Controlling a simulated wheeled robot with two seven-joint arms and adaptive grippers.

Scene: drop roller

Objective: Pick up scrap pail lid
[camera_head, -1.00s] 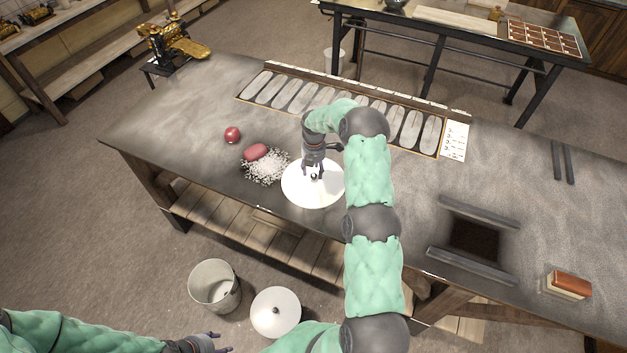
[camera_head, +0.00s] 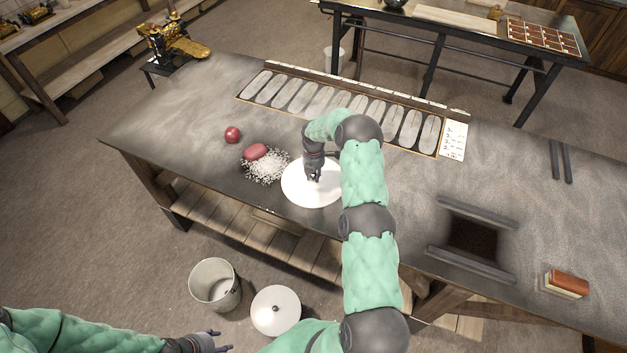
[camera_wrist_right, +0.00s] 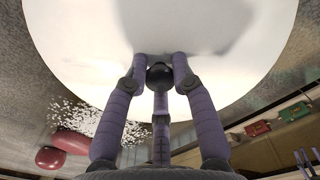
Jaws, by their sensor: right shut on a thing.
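A round white lid (camera_head: 305,192) lies on the worktable, near its front edge. My right gripper (camera_head: 313,178) is over the lid and shut on its dark round knob; in the right wrist view the fingers close around the knob (camera_wrist_right: 159,75) with the white lid (camera_wrist_right: 80,40) behind it. A second white lid (camera_head: 276,318) with a dark knob lies on the floor beside an open pail (camera_head: 215,287). My left gripper (camera_head: 222,343) is low at the bottom left, away from both lids; its opening is too small to judge.
A heap of white bits (camera_head: 266,168) with a reddish lump (camera_head: 256,152) lies left of the lid, and a red ball (camera_head: 232,134) farther left. A rack of grey oval pieces (camera_head: 325,103) stands behind. A dark square opening (camera_head: 474,240) and a brick-like block (camera_head: 567,284) are at right.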

